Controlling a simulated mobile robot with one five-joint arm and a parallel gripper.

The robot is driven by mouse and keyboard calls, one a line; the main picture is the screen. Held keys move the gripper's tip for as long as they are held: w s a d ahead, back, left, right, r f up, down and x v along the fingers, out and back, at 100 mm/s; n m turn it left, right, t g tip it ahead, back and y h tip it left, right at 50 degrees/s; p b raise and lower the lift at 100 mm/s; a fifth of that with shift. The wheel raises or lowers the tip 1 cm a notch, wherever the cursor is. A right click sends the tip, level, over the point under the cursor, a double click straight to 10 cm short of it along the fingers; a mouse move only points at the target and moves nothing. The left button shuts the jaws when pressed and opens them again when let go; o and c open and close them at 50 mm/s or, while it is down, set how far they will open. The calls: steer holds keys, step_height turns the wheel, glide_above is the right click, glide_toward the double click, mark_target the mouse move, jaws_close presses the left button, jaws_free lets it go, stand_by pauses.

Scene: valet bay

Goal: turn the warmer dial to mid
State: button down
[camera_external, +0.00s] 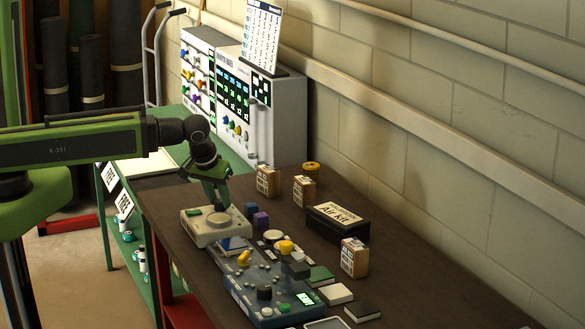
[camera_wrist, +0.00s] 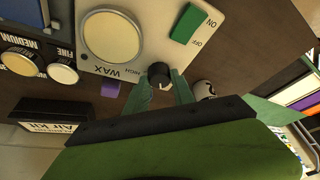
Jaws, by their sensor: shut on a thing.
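The warmer is a cream box (camera_external: 203,232) marked WAX, with a round pale top and a green ON/OFF switch, near the table's left edge in the external view. In the wrist view its panel (camera_wrist: 152,52) fills the upper middle. The small black dial (camera_wrist: 158,72) sits at the panel's lower edge, beside small lettering. My gripper (camera_wrist: 161,82) is shut on the dial, one green finger on each side. In the external view my gripper (camera_external: 218,203) reaches down onto the warmer and hides the dial. I cannot make out which mark the dial points to.
A blue control box (camera_external: 262,292) with knobs stands in front of the warmer. Purple (camera_external: 261,222) and blue (camera_external: 251,209) blocks are close on its right. A black Air Kit box (camera_external: 338,226) and small cartons (camera_external: 304,191) stand farther right, towards the wall.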

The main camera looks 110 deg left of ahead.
stand_by(0.3)
steer(key=c, duration=1.1)
jaws_free()
steer(key=n, duration=0.1)
steer(key=n+g, duration=0.1)
steer(key=n, duration=0.1)
steer(key=n+g, duration=0.1)
steer(key=n, duration=0.1)
steer(key=shift+w+a, duration=0.1)
steer(key=shift+w, duration=0.25)
steer(key=a+p+v, duration=0.1)
steer(key=p+v, duration=1.6)
steer(key=v, duration=0.1)
steer(key=shift+w+d+f+m+t+h+b, duration=0.3)
steer(key=shift+w+d+f+m+b, duration=1.55)
steer(key=shift+d, duration=2.35)
steer(key=shift+w+d+f+m+t+h+b, duration=0.15)
steer(key=shift+w+d+f+m+h+b, duration=0.6)
steer(key=shift+d+f+b, duration=2.75)
steer(key=shift+w+d+f+m+t+h+b, duration=0.2)
steer(key=shift+w+d+f+m+b, duration=1.05)
steer(key=shift+d, duration=3.7)
